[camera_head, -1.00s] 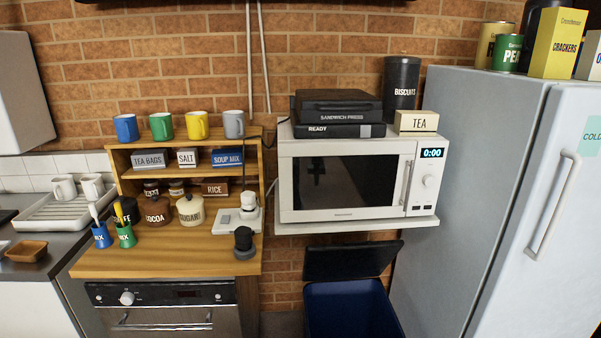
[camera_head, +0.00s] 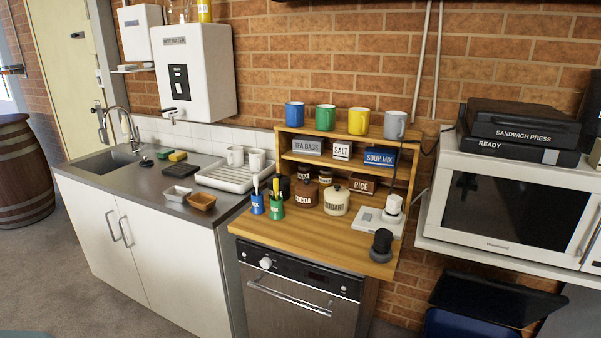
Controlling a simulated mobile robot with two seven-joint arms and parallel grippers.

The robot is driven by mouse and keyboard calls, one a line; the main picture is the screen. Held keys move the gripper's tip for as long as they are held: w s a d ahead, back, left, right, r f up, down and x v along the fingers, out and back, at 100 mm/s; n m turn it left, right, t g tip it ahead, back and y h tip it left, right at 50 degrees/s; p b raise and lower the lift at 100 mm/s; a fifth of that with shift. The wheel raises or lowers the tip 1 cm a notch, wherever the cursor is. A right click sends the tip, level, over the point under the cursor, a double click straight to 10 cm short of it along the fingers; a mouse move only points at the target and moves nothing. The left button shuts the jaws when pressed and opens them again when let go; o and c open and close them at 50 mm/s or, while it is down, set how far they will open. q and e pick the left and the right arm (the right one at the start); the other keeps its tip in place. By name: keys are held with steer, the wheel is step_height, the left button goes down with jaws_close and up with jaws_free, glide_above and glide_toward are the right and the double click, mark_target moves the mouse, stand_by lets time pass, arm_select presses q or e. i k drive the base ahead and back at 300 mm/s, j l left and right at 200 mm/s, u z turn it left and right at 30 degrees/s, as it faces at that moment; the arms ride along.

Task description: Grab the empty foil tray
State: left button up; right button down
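A small silver-grey tray (camera_head: 177,194), which looks like foil, sits on the grey counter near its front edge, in front of the white dish rack. Its inside looks bare, though it is small in the picture. A brown tray (camera_head: 202,202) of similar size sits just to its right; whether it holds anything is hard to tell. Neither of my grippers shows in the head view.
A dish rack (camera_head: 236,176) with white mugs stands behind the trays. A sink (camera_head: 105,163) lies to the left. Blue and green cups (camera_head: 276,207) with utensils stand to the right on the wooden worktop (camera_head: 330,236). Open floor (camera_head: 90,290) lies in front of the white cupboard.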

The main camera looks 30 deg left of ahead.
mark_target(175, 193)
steer(key=u, duration=1.75)
steer(key=z, duration=0.35)
steer(key=i+j+z, duration=0.25)
steer(key=z, duration=0.15)
steer(key=i+j+z, duration=0.2)
steer(key=j+z, duration=0.2)
steer(key=i+j+z, duration=0.1)
steer(key=j, duration=0.15)
steer(key=i+j+z, duration=0.1)
steer(key=j, duration=0.2)
steer(key=i+j, duration=0.1)
steer(key=j, duration=0.2)
steer(key=i+j, duration=0.1)
steer(key=j, duration=0.2)
steer(key=i+j, duration=0.1)
steer(key=j, duration=0.15)
steer(key=i+j+z, duration=0.1)
steer(key=j, duration=0.2)
steer(key=i+j, duration=0.15)
